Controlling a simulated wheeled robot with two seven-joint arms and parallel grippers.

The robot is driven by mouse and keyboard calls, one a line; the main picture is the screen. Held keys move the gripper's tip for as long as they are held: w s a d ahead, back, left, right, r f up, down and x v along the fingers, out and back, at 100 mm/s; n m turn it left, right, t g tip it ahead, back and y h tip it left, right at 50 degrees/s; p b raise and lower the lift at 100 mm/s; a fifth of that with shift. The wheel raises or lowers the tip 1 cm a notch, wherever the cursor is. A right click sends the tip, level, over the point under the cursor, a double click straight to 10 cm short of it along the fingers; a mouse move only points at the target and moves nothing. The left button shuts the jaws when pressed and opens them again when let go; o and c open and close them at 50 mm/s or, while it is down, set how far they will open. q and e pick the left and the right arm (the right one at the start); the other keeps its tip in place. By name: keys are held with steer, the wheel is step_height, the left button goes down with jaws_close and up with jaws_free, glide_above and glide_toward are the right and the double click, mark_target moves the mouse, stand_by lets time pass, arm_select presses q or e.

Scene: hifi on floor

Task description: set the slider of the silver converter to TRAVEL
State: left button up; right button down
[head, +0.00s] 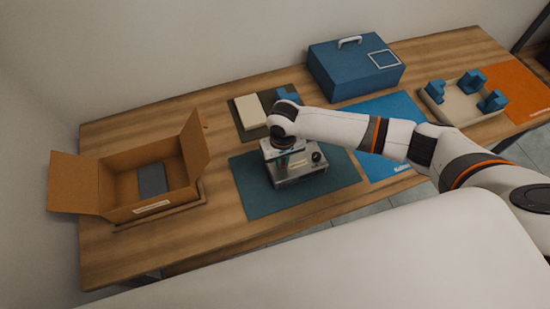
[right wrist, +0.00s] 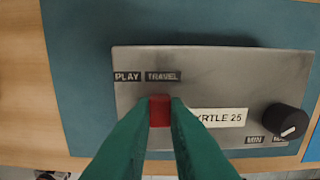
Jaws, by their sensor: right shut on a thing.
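The silver converter (head: 312,173) sits on the dark teal mat in the middle of the table. In the right wrist view its top panel (right wrist: 215,75) has the labels PLAY (right wrist: 127,76) and TRAVEL (right wrist: 163,76), side by side. The red slider (right wrist: 159,110) is just below the TRAVEL label. My right gripper (head: 284,163) reaches down onto the converter; its green fingers (right wrist: 160,112) are shut on the red slider. The fingers hide the panel below the slider. A name label MYRTLE 25 (right wrist: 222,117) is partly covered. My left gripper is not in view.
A black knob (right wrist: 285,122) is on the converter's right. An open cardboard box (head: 150,190) stands at the left. A blue case (head: 355,70) is at the back; a cream tray (head: 455,105) with blue blocks is at the right. The teal mat (head: 250,185) has bare room around the converter.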

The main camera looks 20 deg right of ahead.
mark_target(282, 163)
steer(key=c, duration=1.4)
jaws_free()
steer(key=shift+r, duration=0.1)
step_height(282, 163, up, 12)
steer(key=b, duration=0.1)
